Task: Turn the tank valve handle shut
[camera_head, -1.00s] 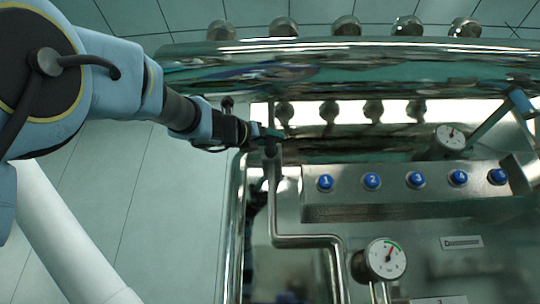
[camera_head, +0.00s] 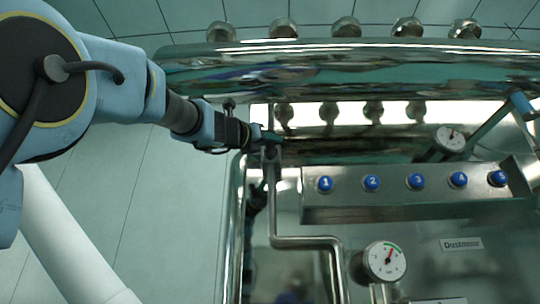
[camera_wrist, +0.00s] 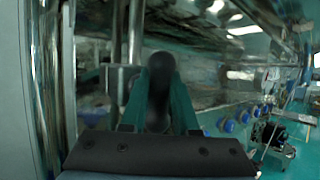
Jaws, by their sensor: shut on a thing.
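The tank valve handle (camera_wrist: 160,72) is a dark, rounded lever in the middle of the wrist view. It stands between the two green fingers of my gripper (camera_wrist: 158,108), which is shut on it. In the head view my gripper (camera_head: 266,138) is at the top of the bent metal pipe (camera_head: 277,205), at the left end of the machine. There the fingers and arm mostly hide the handle. I cannot tell from these views how far the valve is turned.
A large shiny tank (camera_head: 350,66) runs across just above my gripper. A panel with blue numbered buttons (camera_head: 372,183) lies to the right, with a round gauge (camera_head: 385,261) below. The floor (camera_head: 150,230) to the left looks clear.

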